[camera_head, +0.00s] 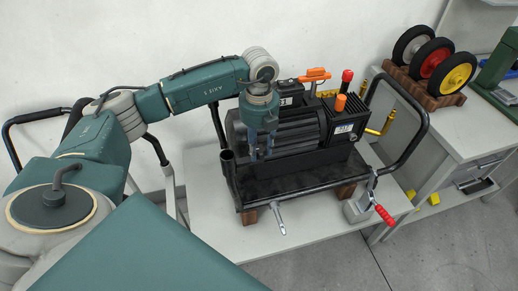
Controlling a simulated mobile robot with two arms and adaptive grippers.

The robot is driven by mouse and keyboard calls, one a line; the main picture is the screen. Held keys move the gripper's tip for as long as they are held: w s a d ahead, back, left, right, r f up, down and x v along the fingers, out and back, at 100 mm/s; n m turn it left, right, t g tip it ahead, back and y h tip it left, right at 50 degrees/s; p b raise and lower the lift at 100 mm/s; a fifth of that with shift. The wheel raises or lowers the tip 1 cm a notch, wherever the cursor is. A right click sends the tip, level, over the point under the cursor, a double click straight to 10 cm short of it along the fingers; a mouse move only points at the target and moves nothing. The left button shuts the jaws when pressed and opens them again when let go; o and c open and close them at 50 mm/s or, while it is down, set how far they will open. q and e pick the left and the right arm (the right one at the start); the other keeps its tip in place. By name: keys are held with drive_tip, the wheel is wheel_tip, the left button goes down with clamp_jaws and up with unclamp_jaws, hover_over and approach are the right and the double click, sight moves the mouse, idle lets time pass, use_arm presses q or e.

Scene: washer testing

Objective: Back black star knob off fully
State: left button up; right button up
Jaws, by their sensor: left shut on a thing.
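A black motor-like machine (297,136) with ribbed sides sits on a black tray (300,187) with a raised tubular frame. My left gripper (262,153) points straight down at the machine's near left side, in front of the ribbed body. Its fingers are shut on a small dark thing, which I take to be the black star knob. The fingers and the dark background hide nearly all of it, so its shape and whether it still sits on a thread cannot be told. My right gripper is not in view.
A white table (205,190) carries the tray. An orange lever (314,75), a red-topped post (347,76) and an orange cap (340,102) rise from the machine. A red-handled clamp (384,214) stands at the tray's right front. Wheels on a wooden rack (443,102) sit at the right.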

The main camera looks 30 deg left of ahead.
sight(259, 150)
use_arm(q)
drive_tip(key=shift+s+d, duration=0.1)
drive_tip(key=o, duration=1.1)
wheel_tip(259, 150, up, 12)
drive_tip(key=shift+r, duration=0.1)
